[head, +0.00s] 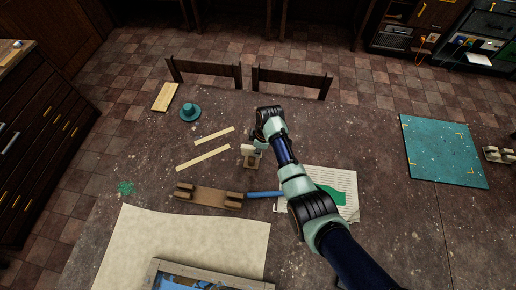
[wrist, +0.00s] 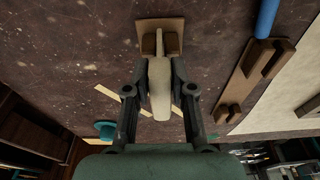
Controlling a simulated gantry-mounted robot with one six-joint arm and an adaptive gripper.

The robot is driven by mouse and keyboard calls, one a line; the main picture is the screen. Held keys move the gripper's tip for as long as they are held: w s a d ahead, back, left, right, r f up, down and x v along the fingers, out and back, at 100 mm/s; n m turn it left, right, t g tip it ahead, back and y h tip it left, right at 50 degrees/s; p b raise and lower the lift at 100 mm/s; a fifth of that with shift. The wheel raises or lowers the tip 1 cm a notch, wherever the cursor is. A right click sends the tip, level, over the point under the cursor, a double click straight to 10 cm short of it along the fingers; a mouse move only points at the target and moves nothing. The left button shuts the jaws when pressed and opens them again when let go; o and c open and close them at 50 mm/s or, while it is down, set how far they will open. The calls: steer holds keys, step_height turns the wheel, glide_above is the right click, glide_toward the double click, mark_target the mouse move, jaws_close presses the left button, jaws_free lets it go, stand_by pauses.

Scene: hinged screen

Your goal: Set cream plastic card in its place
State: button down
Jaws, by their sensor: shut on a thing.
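The cream card (wrist: 160,92) is gripped between the two fingers of my gripper (wrist: 160,85) in the wrist view, seen nearly edge-on. A small wooden stand (wrist: 160,24) with two brown blocks lies just beyond the fingertips. The card's far end lines up with the gap between the blocks; I cannot tell whether it is in the gap or above it. In the head view the stand (head: 250,166) is on the table, with the cream card (head: 247,150) above it, and my gripper (head: 258,148) is there, partly hidden by my arm.
A longer wooden board with end blocks (head: 210,197) lies nearby, with a blue bar (head: 265,194) at its right end. Two pale strips (head: 203,157), a teal round object (head: 190,113) and a printed sheet (head: 345,185) surround the stand. A teal mat (head: 440,150) lies right.

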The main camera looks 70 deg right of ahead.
steer(key=shift+f+b, duration=1.45)
steer(key=shift+f, duration=0.5)
steer(key=c, duration=0.9)
jaws_free()
step_height(320, 180, up, 12)
steer(key=s, duration=0.2)
steer(key=shift+d+f, duration=0.1)
